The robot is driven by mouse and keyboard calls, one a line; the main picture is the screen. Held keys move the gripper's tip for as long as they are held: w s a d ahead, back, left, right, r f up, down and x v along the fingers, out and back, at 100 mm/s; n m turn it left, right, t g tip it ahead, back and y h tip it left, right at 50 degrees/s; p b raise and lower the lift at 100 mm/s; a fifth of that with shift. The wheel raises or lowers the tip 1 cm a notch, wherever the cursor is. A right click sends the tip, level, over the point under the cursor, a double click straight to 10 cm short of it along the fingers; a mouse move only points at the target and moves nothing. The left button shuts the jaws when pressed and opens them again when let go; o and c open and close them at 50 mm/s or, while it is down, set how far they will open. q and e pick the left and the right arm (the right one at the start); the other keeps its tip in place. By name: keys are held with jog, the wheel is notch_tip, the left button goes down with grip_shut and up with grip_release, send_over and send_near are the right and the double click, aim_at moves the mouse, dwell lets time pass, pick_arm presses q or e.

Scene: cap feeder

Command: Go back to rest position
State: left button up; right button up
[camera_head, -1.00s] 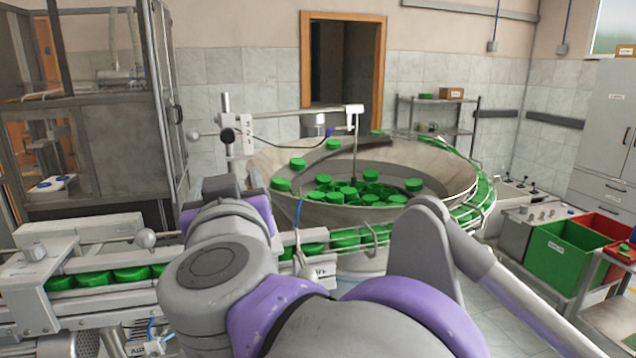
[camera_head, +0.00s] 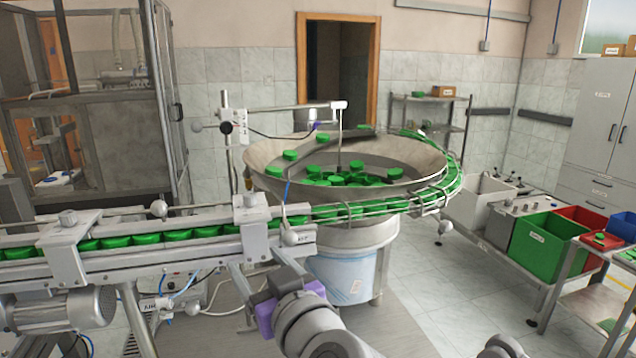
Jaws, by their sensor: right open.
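My right gripper (camera_head: 262,268) is at the lower centre of the head view, with its arm coming up from the bottom edge. It is open, and no object shows between its fingers. It appears in front of the near side of the conveyor and left of the feeder's base. My left gripper is not in view. The cap feeder bowl (camera_head: 262,178) stands behind, holding several green caps (camera_head: 345,180).
The conveyor (camera_head: 130,222) carries a row of green caps across the left. A motor (camera_head: 62,310) sits below it. A green bin (camera_head: 545,248) and a red bin (camera_head: 592,226) stand at the right. Tiled floor (camera_head: 430,290) is clear between feeder and bins.

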jog(key=s+d+f+m+g+h, duration=0.2)
jog(key=s+d+f, duration=0.4)
jog(key=f, duration=0.6)
jog(key=s+d+f+m+g+h, duration=0.2)
jog(key=s+d+f, duration=0.4)
jog(key=d+f, duration=0.5)
jog(key=s+d+f+m+g+h, duration=0.2)
jog(key=s+d+f+g+h, duration=0.2)
jog(key=d+f, duration=0.5)
notch_tip(320, 180, down, 6)
jog(key=shift+s+d+f+m+g+p, duration=0.1)
jog(key=shift+s+d+m+g+p, duration=0.25)
jog(key=shift+s+g, duration=0.5)
